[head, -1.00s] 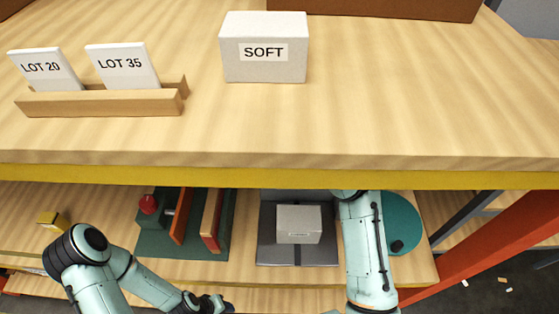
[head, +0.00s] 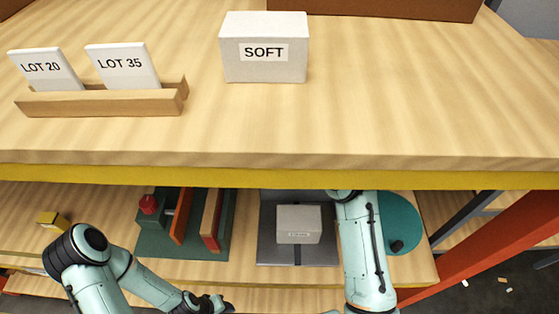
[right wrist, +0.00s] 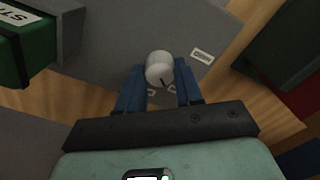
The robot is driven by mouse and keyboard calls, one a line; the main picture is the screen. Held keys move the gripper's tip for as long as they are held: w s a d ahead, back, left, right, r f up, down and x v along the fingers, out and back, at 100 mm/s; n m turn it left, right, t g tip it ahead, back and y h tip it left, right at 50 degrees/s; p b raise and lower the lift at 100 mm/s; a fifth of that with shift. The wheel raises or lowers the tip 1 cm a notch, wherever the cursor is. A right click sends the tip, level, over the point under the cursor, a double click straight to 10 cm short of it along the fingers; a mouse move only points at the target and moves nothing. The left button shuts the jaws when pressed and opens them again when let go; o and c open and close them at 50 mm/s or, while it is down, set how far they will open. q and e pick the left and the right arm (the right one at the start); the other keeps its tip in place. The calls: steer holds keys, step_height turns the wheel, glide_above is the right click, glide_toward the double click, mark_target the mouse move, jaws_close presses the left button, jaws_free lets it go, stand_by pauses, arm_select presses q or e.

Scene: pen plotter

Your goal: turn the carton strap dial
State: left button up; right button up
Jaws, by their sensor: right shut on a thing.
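In the right wrist view, a round pale grey dial (right wrist: 159,65) with a dark pointer line stands on a grey panel. My right gripper (right wrist: 162,78) has its blue fingers on both sides of the dial and is shut on it. In the head view the right hand is hidden behind the upper shelf edge; only its arm shows. A pale carton (head: 299,222) sits on a dark grey plate (head: 266,250) on the lower shelf. My left gripper (head: 218,304) is at the bottom edge, away from these things; its jaws are unclear.
A small label (right wrist: 202,55) is beside the dial, and a green block (right wrist: 22,50) is at upper left. The upper shelf (head: 400,110) overhangs the lower one. A green fixture (head: 155,243) with red parts stands left of the carton, a teal disc (head: 402,215) right.

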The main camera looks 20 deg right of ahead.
steer(key=shift+n, duration=1.1)
steer(key=o, duration=1)
steer(key=shift+o, duration=0.2)
step_height(320, 180, up, 14)
steer(key=shift+f, duration=0.25)
steer(key=shift+f, duration=0.1)
